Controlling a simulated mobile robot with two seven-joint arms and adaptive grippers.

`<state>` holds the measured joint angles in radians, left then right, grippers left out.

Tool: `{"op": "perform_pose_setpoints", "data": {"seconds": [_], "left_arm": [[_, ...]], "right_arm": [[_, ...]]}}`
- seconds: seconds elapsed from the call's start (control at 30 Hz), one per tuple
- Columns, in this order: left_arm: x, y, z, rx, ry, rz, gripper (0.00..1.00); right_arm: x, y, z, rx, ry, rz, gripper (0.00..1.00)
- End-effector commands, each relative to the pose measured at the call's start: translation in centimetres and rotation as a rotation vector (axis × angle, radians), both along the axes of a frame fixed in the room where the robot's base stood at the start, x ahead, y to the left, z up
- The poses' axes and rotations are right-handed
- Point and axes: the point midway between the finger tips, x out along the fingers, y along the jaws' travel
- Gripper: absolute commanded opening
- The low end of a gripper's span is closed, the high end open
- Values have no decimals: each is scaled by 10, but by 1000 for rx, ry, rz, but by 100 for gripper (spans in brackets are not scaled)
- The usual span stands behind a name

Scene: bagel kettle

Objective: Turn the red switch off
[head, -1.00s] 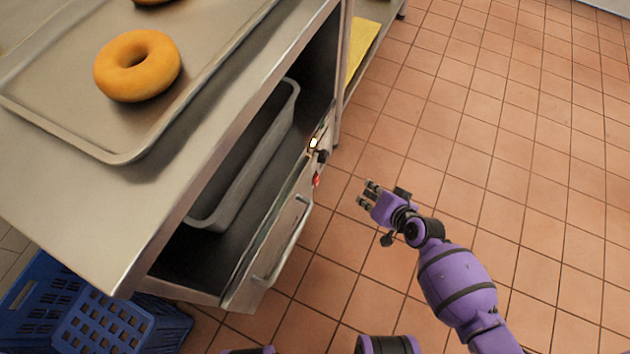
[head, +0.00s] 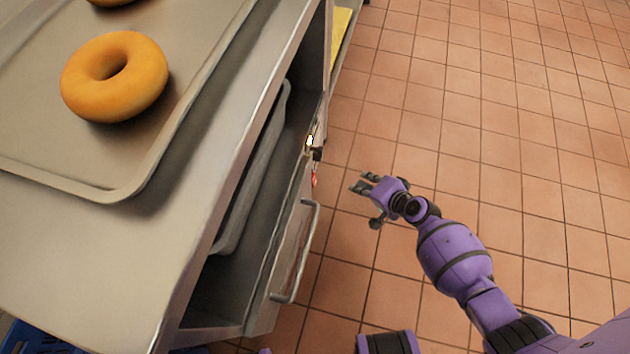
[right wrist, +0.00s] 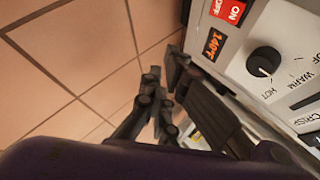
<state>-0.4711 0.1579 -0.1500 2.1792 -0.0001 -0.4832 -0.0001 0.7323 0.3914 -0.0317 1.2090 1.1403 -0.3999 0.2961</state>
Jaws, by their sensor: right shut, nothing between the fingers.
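The red switch (head: 314,179) shows small on the front panel of the steel unit in the head view. In the right wrist view the red switch (right wrist: 233,12), marked ON and OFF, is at the top edge, partly cut off. My right gripper (head: 364,183) is shut and empty, to the right of the switch and apart from it, over the tiled floor. In the right wrist view its dark fingers (right wrist: 163,92) are in front of the panel's left edge, below the switch. My left gripper is not in view.
A black knob (right wrist: 265,61) and an orange temperature display (right wrist: 213,43) are beside the switch. A metal handle (head: 304,250) sticks out from the unit's front. A tray (head: 120,185) with bagels lies on top. The floor at right is clear.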

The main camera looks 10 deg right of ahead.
Motion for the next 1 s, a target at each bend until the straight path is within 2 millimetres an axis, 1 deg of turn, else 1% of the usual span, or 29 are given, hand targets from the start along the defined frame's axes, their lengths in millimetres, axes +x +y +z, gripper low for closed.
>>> {"op": "perform_pose_setpoints", "data": {"seconds": [0.23,0.37,0.73,0.9,1.0], "left_arm": [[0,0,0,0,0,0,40],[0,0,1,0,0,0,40],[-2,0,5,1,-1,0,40],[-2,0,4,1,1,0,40],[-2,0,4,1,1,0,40]], "right_arm": [[1,2,0,-1,-1,1,0],[4,9,-2,-1,0,1,0],[23,57,-10,0,0,3,0],[30,72,-14,0,-1,1,0],[32,77,-15,-1,-1,1,0]]}}
